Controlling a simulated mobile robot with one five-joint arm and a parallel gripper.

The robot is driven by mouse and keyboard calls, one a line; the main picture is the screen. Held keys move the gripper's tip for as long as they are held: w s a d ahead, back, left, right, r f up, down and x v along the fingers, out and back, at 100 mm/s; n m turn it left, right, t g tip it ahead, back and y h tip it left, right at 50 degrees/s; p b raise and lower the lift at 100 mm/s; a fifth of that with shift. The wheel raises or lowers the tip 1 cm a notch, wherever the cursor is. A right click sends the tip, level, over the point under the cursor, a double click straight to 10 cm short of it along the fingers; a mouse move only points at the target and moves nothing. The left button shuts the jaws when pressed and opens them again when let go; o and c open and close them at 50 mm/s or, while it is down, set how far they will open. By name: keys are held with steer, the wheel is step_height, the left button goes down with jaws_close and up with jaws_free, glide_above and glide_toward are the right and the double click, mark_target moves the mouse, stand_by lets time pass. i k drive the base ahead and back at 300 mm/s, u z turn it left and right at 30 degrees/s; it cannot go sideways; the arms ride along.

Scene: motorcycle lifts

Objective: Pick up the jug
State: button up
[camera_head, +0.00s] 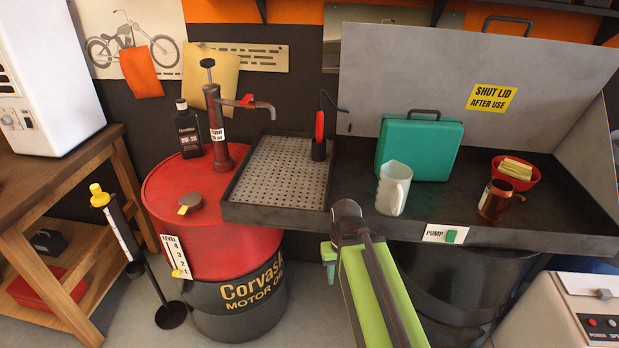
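The jug (393,188) is translucent white with a handle on its right side. It stands upright on the dark basin top, in front of the green case. My green and black arm (375,295) rises from the bottom edge to an elbow-like dark joint just left of and nearer than the jug.
A teal case (419,147) stands close behind the jug. A brown mug (496,201) and a red bowl (516,178) stand to the right. A perforated drain tray (231,211) and red drum (165,225) are left. The basin's raised lid (430,60) stands behind.

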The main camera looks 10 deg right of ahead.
mark_target(395, 180)
steer(key=u, duration=0.35)
steer(key=i, duration=0.6)
steer(key=u, duration=0.3)
steer(key=k, duration=0.9)
steer(key=u, duration=0.15)
steer(key=i, duration=0.9)
steer(key=z, duration=0.05)
